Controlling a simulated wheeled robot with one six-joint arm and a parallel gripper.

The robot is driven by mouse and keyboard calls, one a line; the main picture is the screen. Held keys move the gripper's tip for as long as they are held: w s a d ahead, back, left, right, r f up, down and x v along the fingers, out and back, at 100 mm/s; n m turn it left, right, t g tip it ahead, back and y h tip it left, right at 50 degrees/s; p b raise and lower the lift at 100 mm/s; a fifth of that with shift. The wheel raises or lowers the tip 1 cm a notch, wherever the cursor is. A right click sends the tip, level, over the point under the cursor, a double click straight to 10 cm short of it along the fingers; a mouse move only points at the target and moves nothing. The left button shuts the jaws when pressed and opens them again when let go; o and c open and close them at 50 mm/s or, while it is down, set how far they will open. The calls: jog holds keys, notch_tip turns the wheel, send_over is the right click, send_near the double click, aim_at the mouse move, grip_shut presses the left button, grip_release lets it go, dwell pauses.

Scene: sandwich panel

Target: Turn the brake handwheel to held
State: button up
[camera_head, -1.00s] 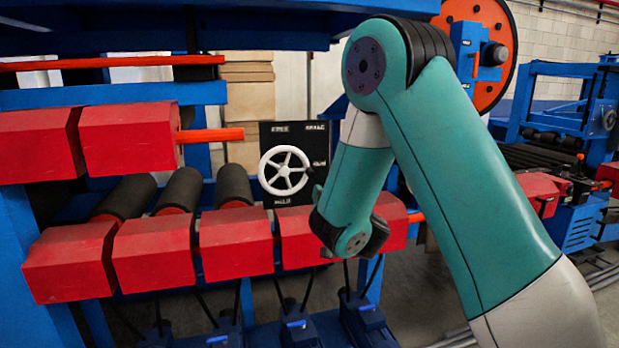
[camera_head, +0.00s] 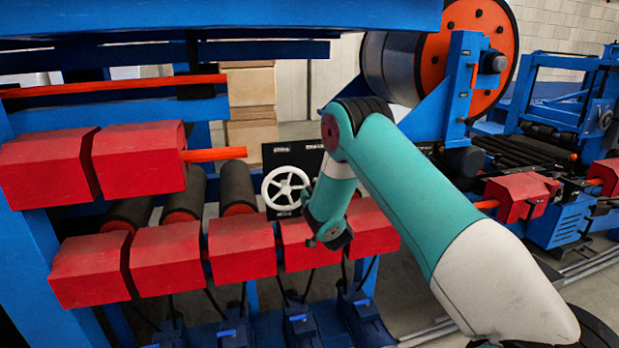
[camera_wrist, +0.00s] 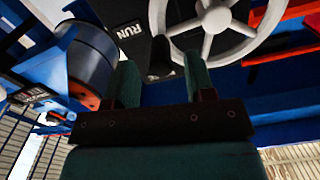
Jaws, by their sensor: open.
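The white spoked handwheel (camera_head: 286,188) sits on a dark panel (camera_head: 312,152) with white lettering. In the wrist view the handwheel (camera_wrist: 216,18) fills the upper right, cut off by the top edge, and a "RUN" label shows on the panel (camera_wrist: 132,25) to its left. My gripper (camera_wrist: 162,78) is open, its two green fingers pointing toward the panel below the wheel's rim. A dark tapered knob (camera_wrist: 161,58) shows between the fingers; I cannot tell whether they touch it. In the head view my gripper is just right of the wheel, its fingertips mostly hidden.
Red blocks (camera_head: 242,246) and dark rollers (camera_head: 237,184) stand left of and below the wheel. An orange bar (camera_head: 216,153) juts toward the panel from the left. A large orange-faced reel (camera_head: 478,50) stands at the back right. Grey floor shows at lower right.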

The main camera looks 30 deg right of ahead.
aim_at(310, 187)
jog(key=shift+p+x, duration=1.1)
jog(key=shift+x, duration=1.2)
grip_shut()
